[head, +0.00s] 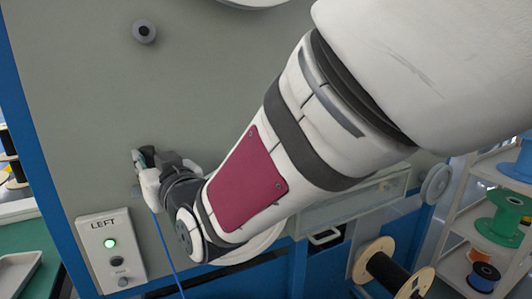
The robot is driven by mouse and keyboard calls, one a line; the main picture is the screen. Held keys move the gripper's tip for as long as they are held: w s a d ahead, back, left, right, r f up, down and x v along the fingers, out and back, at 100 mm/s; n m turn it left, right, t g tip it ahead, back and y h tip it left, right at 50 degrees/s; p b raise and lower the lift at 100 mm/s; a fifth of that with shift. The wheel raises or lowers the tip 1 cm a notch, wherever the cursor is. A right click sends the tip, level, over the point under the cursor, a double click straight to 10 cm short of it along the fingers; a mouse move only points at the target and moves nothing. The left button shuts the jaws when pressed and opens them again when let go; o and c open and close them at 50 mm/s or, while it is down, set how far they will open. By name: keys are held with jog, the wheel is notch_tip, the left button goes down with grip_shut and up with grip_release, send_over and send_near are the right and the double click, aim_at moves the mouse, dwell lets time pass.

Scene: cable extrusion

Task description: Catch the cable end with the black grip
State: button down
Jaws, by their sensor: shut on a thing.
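My gripper (143,162) is at the left of the head view, in front of the grey panel. It is shut on the cable end, which is mostly hidden between the fingers. The blue cable (164,247) runs from just below the gripper down to the lower edge of the picture. Dark parts show at the fingers, but I cannot tell which of them is the black grip.
A control box (111,250) marked LEFT, with a lit green button, is below the gripper. A round grey fitting (144,32) sits higher on the panel. A clear-fronted box (345,205), a black spool (388,272) and a shelf with spools (503,217) are at the right.

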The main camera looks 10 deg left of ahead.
jog(key=shift+f+b, duration=0.3)
jog(key=shift+b, duration=0.2)
dwell(0.4)
jog(key=shift+r, duration=0.1)
dwell(0.6)
jog(key=shift+r+p, duration=0.9)
jog(key=shift+r, duration=1.15)
jog(key=shift+d, duration=0.1)
